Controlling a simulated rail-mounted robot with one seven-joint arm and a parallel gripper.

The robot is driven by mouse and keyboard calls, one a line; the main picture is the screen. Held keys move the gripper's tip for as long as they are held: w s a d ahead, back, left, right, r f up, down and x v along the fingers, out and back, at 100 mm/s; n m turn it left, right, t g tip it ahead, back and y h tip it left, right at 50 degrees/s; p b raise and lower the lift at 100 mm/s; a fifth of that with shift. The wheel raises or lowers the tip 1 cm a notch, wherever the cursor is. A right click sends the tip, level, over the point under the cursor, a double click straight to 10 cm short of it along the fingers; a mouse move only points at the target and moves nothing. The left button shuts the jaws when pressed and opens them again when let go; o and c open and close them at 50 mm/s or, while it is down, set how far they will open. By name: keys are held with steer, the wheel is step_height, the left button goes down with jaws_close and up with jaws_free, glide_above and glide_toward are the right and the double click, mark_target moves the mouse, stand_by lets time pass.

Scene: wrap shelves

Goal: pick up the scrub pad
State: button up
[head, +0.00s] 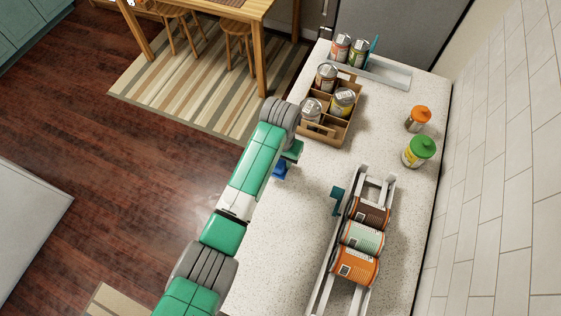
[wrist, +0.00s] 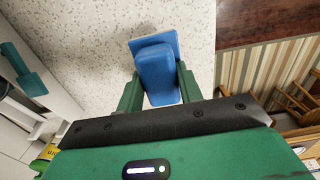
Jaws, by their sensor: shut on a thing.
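The scrub pad (wrist: 157,72) is a blue block with a flatter, lighter blue layer at its far end. In the wrist view it sits between the two green fingers of my gripper (wrist: 158,88), which is shut on it. In the head view the scrub pad (head: 280,171) shows as a small blue piece below my gripper (head: 286,160), at the left edge of the speckled counter. The arm hides part of that area. I cannot tell whether the pad touches the counter.
A cardboard carrier (head: 318,130) with several cans stands beyond my gripper. A grey rack (head: 325,283) with cans lies to the right, with a teal tab (head: 337,201) on its side. Two shakers stand near the tiled wall. The counter (head: 279,225) is clear between arm and rack.

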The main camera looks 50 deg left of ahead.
steer(key=s+d, duration=0.2)
steer(key=s, duration=0.2)
steer(key=s+d+r+p, duration=0.1)
steer(key=s+d, duration=0.1)
steer(key=s, duration=0.3)
steer(key=s+d, duration=0.3)
steer(key=s, duration=0.2)
steer(key=shift+s+d+r, duration=0.1)
steer(key=shift+s+r, duration=0.05)
